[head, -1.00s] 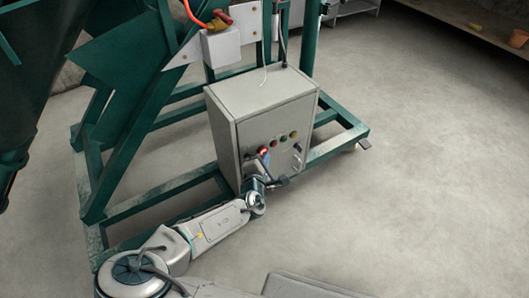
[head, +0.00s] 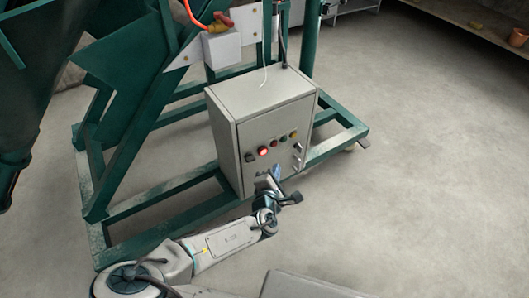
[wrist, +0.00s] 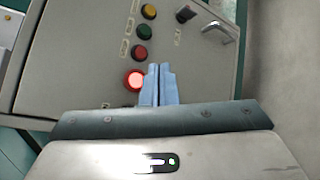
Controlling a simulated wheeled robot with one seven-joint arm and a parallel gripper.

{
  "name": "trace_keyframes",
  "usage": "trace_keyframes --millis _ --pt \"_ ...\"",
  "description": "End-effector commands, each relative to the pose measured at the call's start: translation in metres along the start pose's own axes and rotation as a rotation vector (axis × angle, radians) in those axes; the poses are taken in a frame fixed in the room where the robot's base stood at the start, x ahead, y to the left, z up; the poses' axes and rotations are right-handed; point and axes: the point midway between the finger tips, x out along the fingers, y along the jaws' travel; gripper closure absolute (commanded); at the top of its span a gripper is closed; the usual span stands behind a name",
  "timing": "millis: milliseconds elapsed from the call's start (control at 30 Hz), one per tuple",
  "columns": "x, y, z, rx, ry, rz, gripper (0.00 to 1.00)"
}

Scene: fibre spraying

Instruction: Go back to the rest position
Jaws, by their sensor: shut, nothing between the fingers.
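My gripper (head: 274,174) is in front of the lower part of the grey control box (head: 262,108), with my arm reaching to it from the lower left. In the wrist view its two blue fingers (wrist: 160,84) are together and hold nothing. They appear just right of a lit red button (wrist: 135,80). That lit button (head: 262,151) shows uncovered in the head view. I cannot tell the exact gap between the fingertips and the panel, but they look clear of the button.
The panel also carries a dark red button (wrist: 140,53), a green button (wrist: 145,31), a yellow button (wrist: 149,11) and a metal handle (wrist: 217,31). A green steel frame (head: 340,145) surrounds the box. Open concrete floor (head: 430,190) lies to the right.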

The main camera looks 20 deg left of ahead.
Motion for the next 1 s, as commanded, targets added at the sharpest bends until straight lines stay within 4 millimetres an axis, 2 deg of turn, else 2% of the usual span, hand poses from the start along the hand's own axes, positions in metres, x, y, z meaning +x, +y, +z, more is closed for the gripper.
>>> trace_keyframes --millis 300,433,600,767,867,1000 --pt "0.0 0.0 0.0 0.001 0.0 -0.001 1.0" --pt "0.001 -0.001 0.009 0.036 -0.009 -0.042 1.0" --pt "-0.002 -0.012 0.044 0.215 -0.046 -0.249 1.0" --pt "-0.016 -0.02 0.079 0.461 -0.095 -0.501 1.0" --pt "-0.029 -0.017 0.097 0.614 -0.124 -0.641 1.0" --pt "-0.049 0.0 0.122 0.819 -0.159 -0.814 1.0"
